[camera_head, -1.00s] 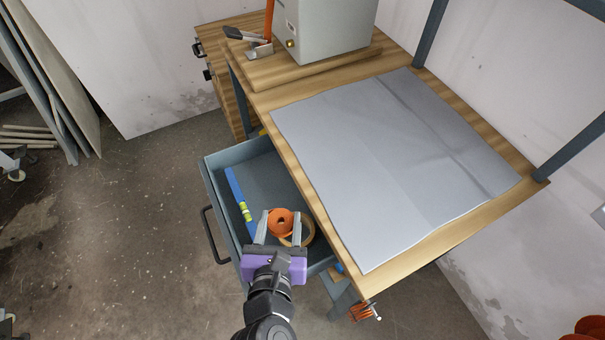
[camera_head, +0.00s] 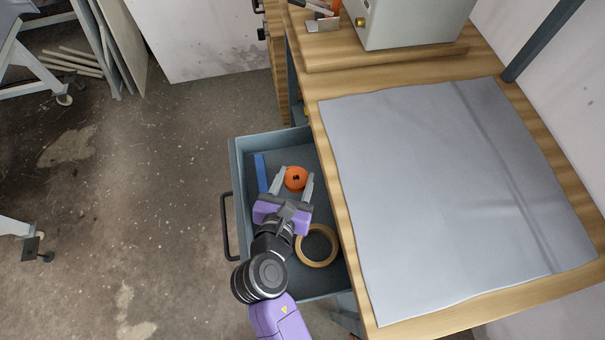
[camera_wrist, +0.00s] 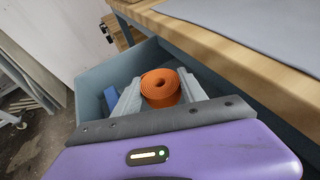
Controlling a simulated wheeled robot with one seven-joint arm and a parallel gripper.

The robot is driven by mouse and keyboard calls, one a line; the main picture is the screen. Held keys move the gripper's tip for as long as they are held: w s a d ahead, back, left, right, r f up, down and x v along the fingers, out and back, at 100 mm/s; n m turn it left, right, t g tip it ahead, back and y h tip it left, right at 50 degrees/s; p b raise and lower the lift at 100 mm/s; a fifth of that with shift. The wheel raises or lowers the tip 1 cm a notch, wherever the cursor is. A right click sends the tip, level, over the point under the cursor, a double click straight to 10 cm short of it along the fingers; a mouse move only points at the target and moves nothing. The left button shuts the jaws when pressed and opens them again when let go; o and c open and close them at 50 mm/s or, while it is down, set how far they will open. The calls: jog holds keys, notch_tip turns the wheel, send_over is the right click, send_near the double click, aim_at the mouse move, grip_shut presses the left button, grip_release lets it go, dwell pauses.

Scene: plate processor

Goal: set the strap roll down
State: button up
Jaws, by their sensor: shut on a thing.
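The orange strap roll (camera_head: 296,178) is between the fingers of my gripper (camera_head: 293,182), inside the outline of the open drawer (camera_head: 237,178). In the wrist view the roll (camera_wrist: 160,87) stands with its coiled end facing up, and a grey finger of my gripper (camera_wrist: 159,92) is on each side of it. My gripper is shut on the roll. I cannot tell whether the roll's underside touches the drawer floor.
A tan tape ring (camera_head: 302,252) lies in the drawer's near part. A blue level (camera_head: 262,172) lies along the left side. The workbench (camera_head: 352,262) with a grey mat (camera_head: 450,190) borders the drawer on the right. A grey box (camera_head: 415,22) stands at the back.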

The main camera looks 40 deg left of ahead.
aim_at(300, 170)
notch_tip(300, 170, down, 3)
jog(key=shift+f+b, duration=0.2)
jog(key=shift+b, duration=0.1)
jog(key=w, duration=0.1)
jog(key=w+a, duration=0.1)
jog(key=w, duration=0.2)
jog(key=shift+a, duration=0.4)
jog(key=shift+s+d+f+b, duration=0.15)
jog(key=shift+f+b, duration=0.15)
jog(key=shift+f, duration=0.3)
jog(key=shift+f, duration=0.4)
